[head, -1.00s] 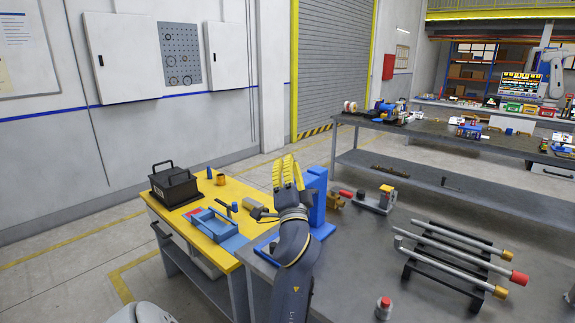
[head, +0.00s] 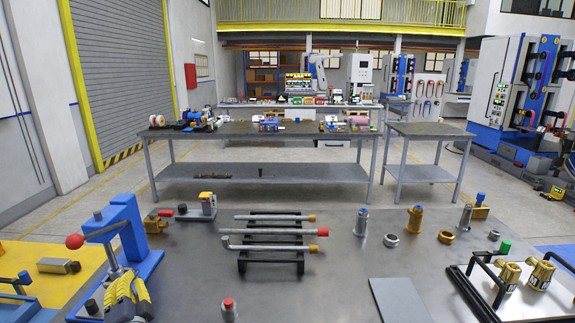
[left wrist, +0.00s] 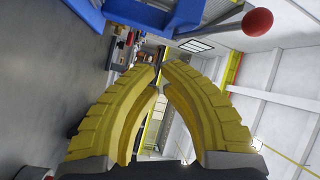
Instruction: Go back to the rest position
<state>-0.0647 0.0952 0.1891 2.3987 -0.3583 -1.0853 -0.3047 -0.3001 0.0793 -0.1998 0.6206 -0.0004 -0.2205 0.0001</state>
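My left gripper (head: 128,292), with ribbed yellow fingers, is low at the left of the head view. It is in front of the blue press stand (head: 130,230) and close to it. In the left wrist view the two curved fingers (left wrist: 160,70) meet at the tips, with nothing seen between them. A blue part and the red ball knob (left wrist: 257,22) show beyond them. My right gripper is not in view.
A black rack (head: 272,266) with metal tubes stands mid-table. A red-capped cylinder (head: 229,309) stands near the front edge. Several metal fittings stand at right, beside a tray (head: 465,290) with brass parts. Bare grey tabletop (head: 330,290) lies between the rack and a flat grey plate (head: 401,300).

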